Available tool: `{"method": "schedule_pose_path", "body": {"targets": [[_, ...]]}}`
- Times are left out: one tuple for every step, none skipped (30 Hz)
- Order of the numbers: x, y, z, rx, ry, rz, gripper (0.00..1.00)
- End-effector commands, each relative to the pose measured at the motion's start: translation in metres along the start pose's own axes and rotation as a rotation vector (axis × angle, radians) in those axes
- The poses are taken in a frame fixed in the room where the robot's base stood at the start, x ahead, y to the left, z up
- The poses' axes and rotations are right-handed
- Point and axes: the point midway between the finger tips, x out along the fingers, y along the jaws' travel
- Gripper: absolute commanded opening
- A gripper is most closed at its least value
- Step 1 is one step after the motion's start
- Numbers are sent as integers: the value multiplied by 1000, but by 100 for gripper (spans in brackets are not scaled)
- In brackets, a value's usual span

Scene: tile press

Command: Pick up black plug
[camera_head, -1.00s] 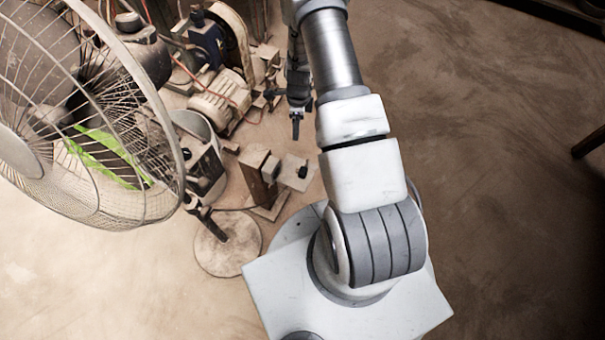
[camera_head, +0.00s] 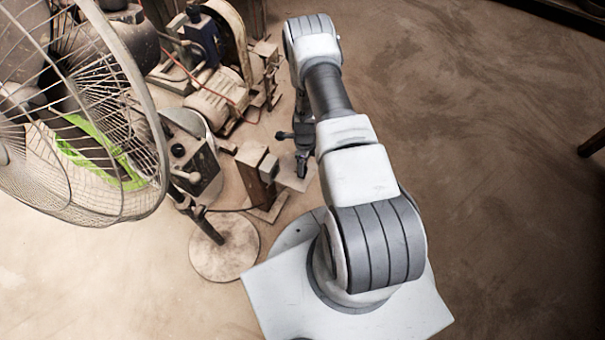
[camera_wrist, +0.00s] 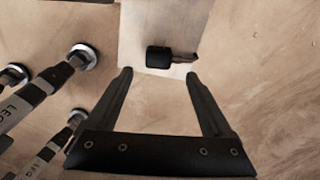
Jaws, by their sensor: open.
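The black plug (camera_wrist: 158,56) lies on a pale flat plate (camera_wrist: 140,20) in the wrist view, with a brownish tip pointing right. My gripper (camera_wrist: 160,75) is open and empty, its two dark fingers spread wide. The plug appears between and just beyond the fingertips in that view, and no contact shows. In the head view my gripper (camera_head: 302,168) hangs over the plate (camera_head: 292,182) beside a wooden block, and I cannot make out the plug there.
A motor (camera_head: 216,95) and other machinery stand behind.

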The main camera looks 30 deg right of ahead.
Motion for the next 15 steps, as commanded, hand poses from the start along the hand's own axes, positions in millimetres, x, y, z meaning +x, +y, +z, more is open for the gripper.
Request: {"method": "schedule_pose_path", "body": {"targets": [[5, 0, 0, 1, 0, 0, 85], [6, 0, 0, 1, 0, 0, 85], [8, 0, 0, 0, 0, 0, 85], [10, 0, 0, 0, 0, 0, 85], [13, 1, 0, -1, 0, 1, 85], [18, 1, 0, -1, 0, 1, 85], [23, 2, 0, -1, 0, 1, 85], [28, 2, 0, 0, 0, 1, 85], [36, 3, -1, -1, 1, 2, 85], [40, 3, 0, -1, 0, 2, 85], [44, 3, 0, -1, 0, 1, 85], [49, 3, 0, -1, 0, 1, 85], [52, 3, 0, -1, 0, 1, 85], [55, 3, 0, 0, 0, 1, 85], [57, 3, 0, 0, 0, 0, 85]]}}
